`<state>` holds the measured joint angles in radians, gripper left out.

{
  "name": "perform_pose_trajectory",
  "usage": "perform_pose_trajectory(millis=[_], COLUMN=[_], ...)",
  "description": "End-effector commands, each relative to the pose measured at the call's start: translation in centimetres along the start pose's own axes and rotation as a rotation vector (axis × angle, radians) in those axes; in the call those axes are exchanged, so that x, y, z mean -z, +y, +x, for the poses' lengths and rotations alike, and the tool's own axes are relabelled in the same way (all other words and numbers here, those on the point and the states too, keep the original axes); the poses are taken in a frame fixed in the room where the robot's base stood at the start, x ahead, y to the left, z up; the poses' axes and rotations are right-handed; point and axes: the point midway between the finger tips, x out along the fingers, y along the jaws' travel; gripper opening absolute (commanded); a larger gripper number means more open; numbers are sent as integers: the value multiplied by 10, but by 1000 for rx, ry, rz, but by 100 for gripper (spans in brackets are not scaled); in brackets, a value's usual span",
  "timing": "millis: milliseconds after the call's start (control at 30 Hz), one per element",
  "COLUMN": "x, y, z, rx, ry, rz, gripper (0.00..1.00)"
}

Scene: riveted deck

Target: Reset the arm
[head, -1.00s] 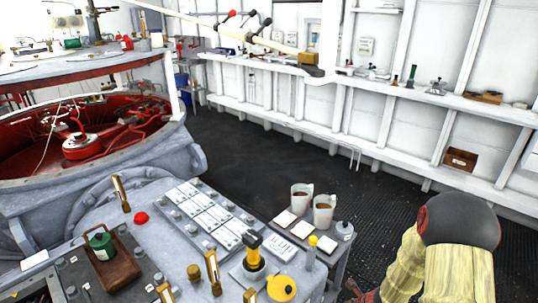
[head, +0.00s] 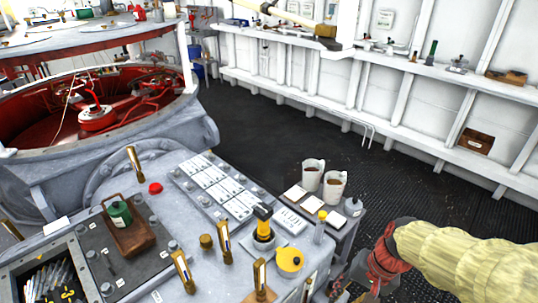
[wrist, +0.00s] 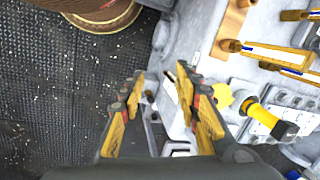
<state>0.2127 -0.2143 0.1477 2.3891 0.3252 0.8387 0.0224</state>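My gripper (wrist: 160,78) shows in the wrist view with its two yellow-and-dark fingers apart and nothing between them, so it is open and empty. Beyond the fingers are the grey console's edge and the dark floor. In the head view, my arm comes in from the right in a pale yellow sleeve, ending in a red and dark wrist beside the console (head: 205,262). The fingers are hard to make out there.
A yellow-handled lever (head: 263,222) and a yellow round pot (head: 290,260) stand on the console. Dark floor (head: 270,130) is open behind, up to a white shelved wall (head: 410,110).

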Motion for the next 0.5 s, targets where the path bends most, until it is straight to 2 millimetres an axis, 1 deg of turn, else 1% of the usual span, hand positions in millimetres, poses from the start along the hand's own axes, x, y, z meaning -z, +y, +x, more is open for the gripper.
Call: perform_pose_trajectory(millis=[33,200,300,367,400,500], x=[-6,-21,-28,-32,-34,-41], y=[1,10,13,12,10,3], z=[-16,-58,-83,-97,-108,-129], rx=[-25,-115,-155,-171,-176,-172], ry=[34,132,205,253,287,364], rz=[-65,-243,-324,-365,-389,-434], gripper=[33,33,33,33,33,33])
